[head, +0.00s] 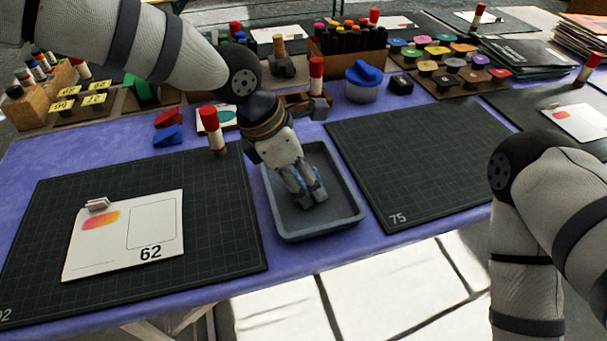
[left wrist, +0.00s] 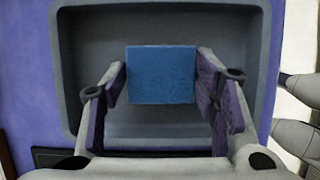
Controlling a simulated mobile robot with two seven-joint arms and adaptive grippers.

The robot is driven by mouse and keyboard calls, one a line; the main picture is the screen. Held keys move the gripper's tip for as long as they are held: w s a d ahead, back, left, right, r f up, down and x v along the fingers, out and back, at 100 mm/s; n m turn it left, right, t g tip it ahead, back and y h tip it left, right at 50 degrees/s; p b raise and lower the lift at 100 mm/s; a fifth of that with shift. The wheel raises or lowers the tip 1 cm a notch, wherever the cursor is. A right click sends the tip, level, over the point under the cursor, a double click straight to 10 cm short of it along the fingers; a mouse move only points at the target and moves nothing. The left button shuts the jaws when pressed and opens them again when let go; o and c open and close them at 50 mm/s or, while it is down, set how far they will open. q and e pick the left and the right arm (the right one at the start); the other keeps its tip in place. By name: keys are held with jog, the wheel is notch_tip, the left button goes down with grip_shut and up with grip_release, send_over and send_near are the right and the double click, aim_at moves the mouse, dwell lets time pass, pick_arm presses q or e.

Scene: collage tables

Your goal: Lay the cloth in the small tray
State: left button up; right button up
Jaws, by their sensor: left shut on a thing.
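The small grey tray (head: 340,212) lies on the purple table between two dark cutting mats. My left gripper (head: 309,200) points down inside the tray's outline, shut on the blue cloth (left wrist: 161,76). In the left wrist view the cloth is a flat blue square between the two fingers, with the tray floor (left wrist: 225,60) around it. In the head view the fingers hide most of the cloth. Whether it touches the tray floor is hard to tell. My right arm shows at the right of the head view, but its gripper is out of view.
A left mat (head: 215,245) bears a card (head: 105,250) numbered 62. A right mat (head: 410,160) is bare. A glue stick (head: 212,130), a blue-lidded tub (head: 362,85), a marker box (head: 345,65) and a rack of coloured pads (head: 445,80) stand behind the tray.

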pick_arm(q)
jog(key=o, duration=1.1)
jog(key=shift+f, duration=0.15)
jog(key=p+v, duration=0.1)
jog(key=v, duration=1.1)
jog(key=shift+r, duration=0.25)
jog(key=shift+d, duration=0.1)
